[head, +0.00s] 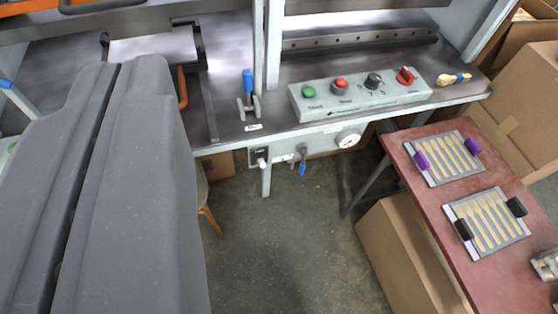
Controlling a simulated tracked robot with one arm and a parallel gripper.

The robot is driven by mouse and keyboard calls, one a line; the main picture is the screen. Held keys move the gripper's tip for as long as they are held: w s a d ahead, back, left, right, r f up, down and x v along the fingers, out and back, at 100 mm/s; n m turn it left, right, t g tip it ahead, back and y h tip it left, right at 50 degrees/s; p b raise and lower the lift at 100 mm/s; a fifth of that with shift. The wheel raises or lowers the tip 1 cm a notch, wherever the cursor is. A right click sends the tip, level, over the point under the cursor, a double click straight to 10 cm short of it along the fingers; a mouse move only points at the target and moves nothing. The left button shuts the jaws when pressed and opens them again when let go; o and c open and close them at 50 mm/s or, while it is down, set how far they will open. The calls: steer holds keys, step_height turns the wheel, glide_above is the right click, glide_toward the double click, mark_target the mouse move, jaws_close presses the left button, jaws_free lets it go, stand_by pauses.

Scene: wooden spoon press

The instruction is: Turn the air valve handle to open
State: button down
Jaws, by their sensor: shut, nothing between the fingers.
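The air valve (302,151) is under the front edge of the press bench, left of a round pressure gauge (348,139). Its small blue handle (302,169) hangs down from the grey valve body. My gripper (116,66) shows as two large dark grey fingers filling the left side of the picture. The fingers lie together along a dark seam and hold nothing. They are to the left of the valve handle and apart from it. They hide part of the bench on the left.
A blue-handled lever (248,84) stands on the bench (225,110). A control box (360,95) with buttons and knobs is right of it. A black switch box (259,157) sits left of the valve. A red-brown table (440,220) with spoon trays and cardboard boxes (400,255) stand right. Floor below is clear.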

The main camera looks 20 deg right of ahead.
steer(key=shift+w+d, duration=0.3)
steer(key=shift+w, duration=0.1)
steer(key=w+f+n+b, duration=0.1)
steer(key=w+f, duration=0.6)
steer(key=w, duration=0.2)
steer(key=w+f+n+b, duration=0.1)
steer(key=w+f+n, duration=0.1)
steer(key=w+f, duration=0.65)
steer(key=w+d+f+n+t+h+b, duration=0.1)
steer(key=w+f, duration=0.5)
steer(key=f, duration=0.3)
steer(key=w+d+f+n, duration=0.1)
steer(key=w+f, duration=0.6)
steer(key=f, duration=0.1)
steer(key=w+d+f+n+h+b, duration=0.1)
steer(key=d+f+h, duration=0.15)
steer(key=f, duration=0.85)
steer(key=w+d+f+n+h+b, duration=0.1)
steer(key=w+d+f+h, duration=0.15)
steer(key=f, duration=0.85)
steer(key=s+d+f+n+h, duration=0.2)
steer(key=s+d+f, duration=0.1)
steer(key=f, duration=0.7)
steer(key=s+d+f+n+g+h+b, duration=0.1)
steer(key=s+d+f, duration=0.3)
steer(key=f, duration=0.7)
steer(key=shift+s+f+n+h, duration=0.35)
steer(key=shift+s+n, duration=0.35)
steer(key=shift+s, duration=0.35)
